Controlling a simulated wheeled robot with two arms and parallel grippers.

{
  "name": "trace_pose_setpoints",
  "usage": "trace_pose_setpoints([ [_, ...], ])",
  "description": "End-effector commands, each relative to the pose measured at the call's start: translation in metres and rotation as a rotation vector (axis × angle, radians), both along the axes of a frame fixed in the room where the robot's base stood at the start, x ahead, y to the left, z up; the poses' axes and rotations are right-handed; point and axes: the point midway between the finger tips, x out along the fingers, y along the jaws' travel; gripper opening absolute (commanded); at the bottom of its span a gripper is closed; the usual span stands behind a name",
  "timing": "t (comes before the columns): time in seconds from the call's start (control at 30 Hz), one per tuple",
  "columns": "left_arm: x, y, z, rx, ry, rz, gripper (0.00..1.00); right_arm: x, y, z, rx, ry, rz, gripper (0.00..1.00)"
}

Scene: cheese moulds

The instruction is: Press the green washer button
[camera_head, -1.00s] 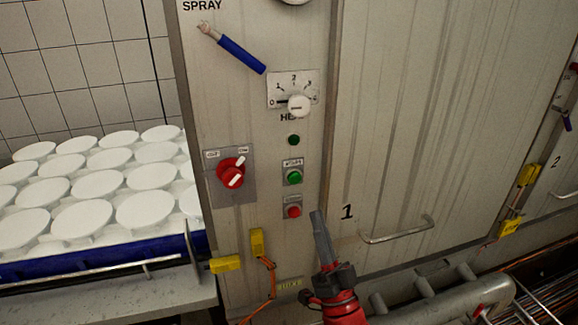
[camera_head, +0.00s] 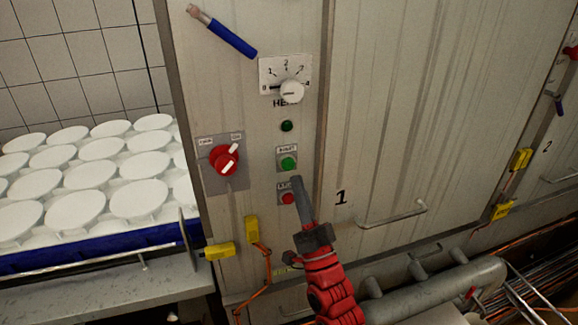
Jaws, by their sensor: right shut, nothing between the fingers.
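The green button (camera_head: 288,164) sits on a small labelled plate on the grey washer panel. A red button (camera_head: 288,198) sits on its own plate just below it. A dark green round lamp (camera_head: 287,126) is above it. My right gripper (camera_head: 297,181) is shut and empty, its dark fingers pointing up at the panel. In the picture its tips lie just below and to the right of the green button and beside the red button. I cannot tell how far they are from the panel. My left gripper is not in view.
A red rotary switch (camera_head: 225,159) and a white heat dial (camera_head: 291,91) are on the same panel. A blue-handled lever (camera_head: 222,31) is above. Door 1 has a metal handle (camera_head: 393,216). Yellow connectors (camera_head: 252,229) and a pipe (camera_head: 435,293) are low down. White moulds (camera_head: 72,210) stand at left.

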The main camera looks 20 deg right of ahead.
Motion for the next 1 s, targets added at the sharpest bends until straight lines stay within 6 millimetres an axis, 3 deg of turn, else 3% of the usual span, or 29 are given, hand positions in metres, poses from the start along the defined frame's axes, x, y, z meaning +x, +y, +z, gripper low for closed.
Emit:
trace_pose_setpoints([
  [0.1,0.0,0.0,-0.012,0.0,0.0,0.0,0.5,0.014,0.001,-0.003,0.0,-0.002,0.001,0.0],
  [0.3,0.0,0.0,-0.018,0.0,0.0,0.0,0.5,0.026,0.001,-0.002,0.0,0.0,0.0,0.0],
  [1.0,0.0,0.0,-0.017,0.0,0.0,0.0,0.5,0.028,0.001,0.0,0.0,0.0,0.0,0.0],
])
